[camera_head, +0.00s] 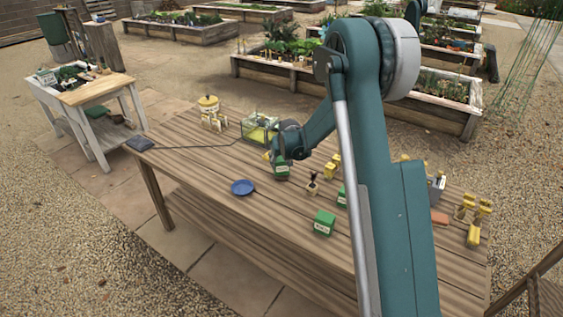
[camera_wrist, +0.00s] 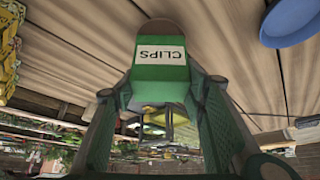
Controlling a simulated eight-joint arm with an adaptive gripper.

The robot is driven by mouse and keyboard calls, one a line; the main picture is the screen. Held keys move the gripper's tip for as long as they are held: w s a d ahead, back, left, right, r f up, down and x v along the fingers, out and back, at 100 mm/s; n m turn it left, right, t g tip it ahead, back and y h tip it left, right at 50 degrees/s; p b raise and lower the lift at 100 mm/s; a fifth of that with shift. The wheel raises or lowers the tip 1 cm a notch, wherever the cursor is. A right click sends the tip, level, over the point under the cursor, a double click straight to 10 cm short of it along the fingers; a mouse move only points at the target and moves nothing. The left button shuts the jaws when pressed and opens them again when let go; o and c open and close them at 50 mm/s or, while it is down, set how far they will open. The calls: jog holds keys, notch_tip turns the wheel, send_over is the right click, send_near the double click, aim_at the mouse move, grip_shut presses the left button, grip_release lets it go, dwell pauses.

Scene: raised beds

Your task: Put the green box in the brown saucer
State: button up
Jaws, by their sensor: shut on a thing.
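A green box (camera_wrist: 160,72) with a white "CLIPS" label fills the middle of the wrist view. My gripper (camera_wrist: 161,92) is shut on it, with a finger on each side. In the head view the held green box (camera_head: 281,171) is low over the wooden table, below my gripper (camera_head: 281,160). A brown rounded shape, which looks like the brown saucer (camera_wrist: 162,27), shows just past the box's far end in the wrist view. The box hides most of it. I cannot tell whether the box touches it. In the head view I cannot make the brown saucer out.
A blue saucer (camera_head: 242,187) lies left of the held box and also shows in the wrist view (camera_wrist: 290,22). Other green boxes (camera_head: 324,223) (camera_head: 343,197) stand right. The table's (camera_head: 200,165) front left is clear.

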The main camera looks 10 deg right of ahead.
jog(key=shift+f+b, duration=0.4)
jog(key=shift+f, duration=0.1)
jog(key=o, duration=0.9)
jog(key=shift+r, duration=0.15)
jog(key=shift+r+p, duration=0.4)
jog(key=shift+p, duration=0.05)
jog(key=v, duration=1.2)
jog(key=shift+p, duration=0.4)
